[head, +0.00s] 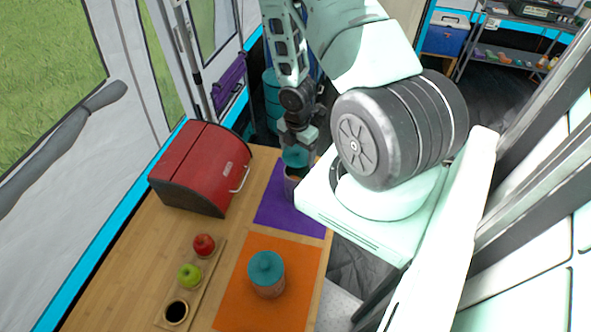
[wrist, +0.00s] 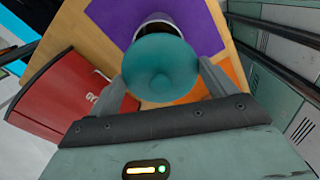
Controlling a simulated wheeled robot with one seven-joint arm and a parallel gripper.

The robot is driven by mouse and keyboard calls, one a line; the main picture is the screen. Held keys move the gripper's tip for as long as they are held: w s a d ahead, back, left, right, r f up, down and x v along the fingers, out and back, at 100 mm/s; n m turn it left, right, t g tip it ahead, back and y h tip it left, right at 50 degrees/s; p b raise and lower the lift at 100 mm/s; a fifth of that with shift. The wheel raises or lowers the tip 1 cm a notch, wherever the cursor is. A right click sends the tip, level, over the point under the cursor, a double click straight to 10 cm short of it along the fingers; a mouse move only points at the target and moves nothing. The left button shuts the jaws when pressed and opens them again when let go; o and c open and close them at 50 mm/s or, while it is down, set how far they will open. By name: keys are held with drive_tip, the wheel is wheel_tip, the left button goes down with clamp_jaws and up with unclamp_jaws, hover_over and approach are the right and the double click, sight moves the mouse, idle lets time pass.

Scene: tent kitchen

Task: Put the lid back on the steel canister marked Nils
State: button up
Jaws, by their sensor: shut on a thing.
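My gripper (head: 297,146) is shut on a teal lid (head: 295,158) over the purple mat (head: 283,215). The lid also shows in the wrist view (wrist: 160,68), held between the two fingertips. A steel canister (head: 291,188) stands on the purple mat just below the lid, partly hidden by my arm. In the wrist view its rim (wrist: 158,24) and dark inside show past the lid's far edge, so the lid is not squarely over it from there. I cannot tell whether they touch. A second canister (head: 268,287) with a teal lid (head: 266,267) stands on the orange mat (head: 237,309). No name is readable on either.
A red bread box (head: 203,168) stands at the back left of the wooden table (head: 128,255). The table's right edge is close to both mats.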

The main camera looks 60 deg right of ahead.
drive_tip(key=shift+d+r, duration=0.1)
drive_tip(key=shift+d, duration=0.2)
drive_tip(key=shift+f+b, duration=2.6)
drive_tip(key=shift+f, duration=0.55)
drive_tip(key=shift+f, duration=0.15)
drive_tip(key=o, duration=0.8)
drive_tip(key=shift+o, duration=0.2)
drive_tip(key=shift+r+p, duration=2.95)
drive_tip(key=shift+r, duration=0.65)
